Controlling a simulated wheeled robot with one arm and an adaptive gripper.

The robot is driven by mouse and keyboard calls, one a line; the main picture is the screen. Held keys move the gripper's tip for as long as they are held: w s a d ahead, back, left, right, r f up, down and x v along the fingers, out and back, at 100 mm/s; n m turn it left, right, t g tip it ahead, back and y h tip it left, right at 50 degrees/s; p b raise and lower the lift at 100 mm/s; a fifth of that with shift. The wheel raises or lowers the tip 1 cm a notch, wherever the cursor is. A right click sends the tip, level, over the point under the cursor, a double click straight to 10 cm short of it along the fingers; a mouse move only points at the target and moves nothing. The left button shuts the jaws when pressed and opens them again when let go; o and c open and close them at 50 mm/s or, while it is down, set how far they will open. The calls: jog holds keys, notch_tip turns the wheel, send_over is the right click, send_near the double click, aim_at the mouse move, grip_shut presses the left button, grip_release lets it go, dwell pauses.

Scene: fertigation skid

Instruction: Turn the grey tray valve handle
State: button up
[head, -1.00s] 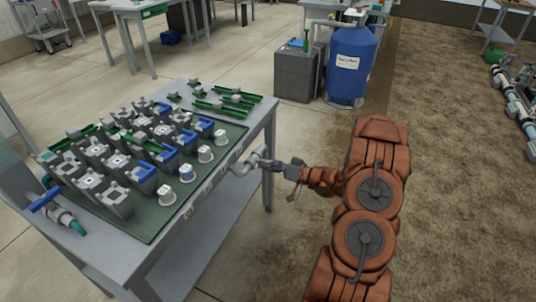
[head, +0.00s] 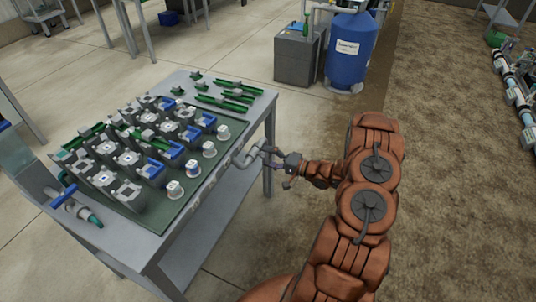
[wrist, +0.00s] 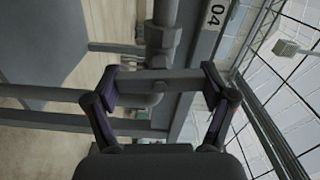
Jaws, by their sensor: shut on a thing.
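The grey tray valve handle (wrist: 180,82) is a grey bar across the end of a grey pipe fitting (wrist: 162,38) in the wrist view. My gripper (wrist: 160,81) is shut on this handle, with one finger at each end of the bar. In the head view, the grey valve (head: 246,156) sticks out from the right edge of the table, and my gripper (head: 268,154) is at its outer end. The handle is small there and partly hidden by the fingers.
The grey table (head: 262,108) carries a green tray (head: 176,212) with several grey and blue fittings. A blue-handled valve (head: 66,196) is at its front left. A blue tank (head: 350,50) stands behind. Open floor lies between tank and table.

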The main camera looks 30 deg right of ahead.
jog(key=shift+d+r+m, duration=0.1)
jog(key=shift+d+m, duration=0.05)
jog(key=shift+m, duration=0.35)
jog(key=o, duration=1)
jog(key=v, duration=1.2)
